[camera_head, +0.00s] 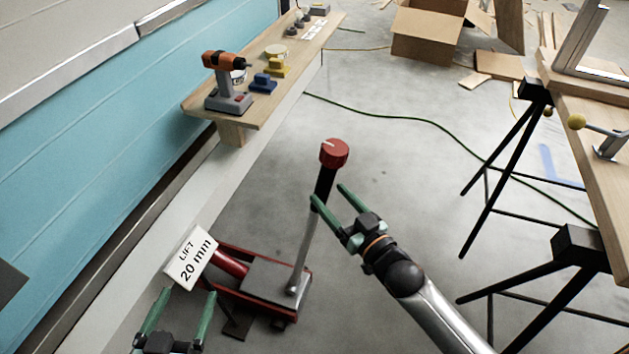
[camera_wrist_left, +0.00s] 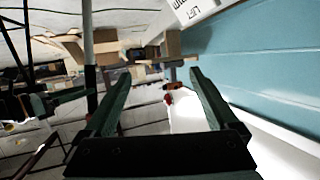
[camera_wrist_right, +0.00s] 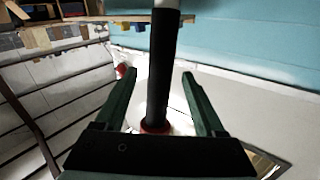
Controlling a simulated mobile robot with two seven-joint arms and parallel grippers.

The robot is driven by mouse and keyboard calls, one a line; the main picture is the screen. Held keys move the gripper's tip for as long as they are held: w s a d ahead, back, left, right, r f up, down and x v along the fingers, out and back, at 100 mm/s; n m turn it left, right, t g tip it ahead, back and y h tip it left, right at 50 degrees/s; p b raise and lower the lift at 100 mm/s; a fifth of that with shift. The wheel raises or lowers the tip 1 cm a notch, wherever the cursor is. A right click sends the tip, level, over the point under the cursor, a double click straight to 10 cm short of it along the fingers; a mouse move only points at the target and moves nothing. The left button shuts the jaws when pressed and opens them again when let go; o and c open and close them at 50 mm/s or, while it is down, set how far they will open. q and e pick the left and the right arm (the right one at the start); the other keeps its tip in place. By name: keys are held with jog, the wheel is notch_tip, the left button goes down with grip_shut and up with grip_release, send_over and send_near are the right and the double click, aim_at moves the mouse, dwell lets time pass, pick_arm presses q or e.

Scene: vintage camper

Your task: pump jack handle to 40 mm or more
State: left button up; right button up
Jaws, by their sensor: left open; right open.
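The red floor jack (camera_head: 302,300) stands low beside the white sill. Its handle (camera_head: 304,245) is a silver rod with a black grip (camera_head: 325,184) and a red knob (camera_head: 334,152) on top, tilted slightly right. A sign (camera_head: 192,257) at the jack reads "LIFT 20 mm". My right gripper (camera_head: 327,193) is open with its fingers at the black grip. In the right wrist view the black grip (camera_wrist_right: 163,70) appears between the open fingers. My left gripper (camera_head: 190,292) is open and empty, in front of the sign and left of the jack.
A wooden shelf (camera_head: 285,75) along the teal wall holds an orange drill (camera_head: 224,78) and small blue and yellow items. A workbench (camera_head: 590,140) on black trestles stands at right. A cardboard box (camera_head: 425,35) lies at the back. A green cord crosses the open floor.

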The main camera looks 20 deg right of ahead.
jog(key=b+x, duration=0.1)
jog(key=x, duration=0.5)
pick_arm(q)
notch_tip(320, 180, up, 9)
jog(key=w+m+t+h, duration=0.1)
jog(key=w+t, duration=0.1)
jog(key=t, duration=0.1)
jog(key=shift+f+t, duration=0.2)
jog(key=shift+t, duration=0.2)
pick_arm(e)
jog(key=shift+w+a, duration=0.15)
jog(key=shift+w, duration=0.25)
pick_arm(q)
jog(key=shift+d, duration=0.1)
pick_arm(e)
grip_shut()
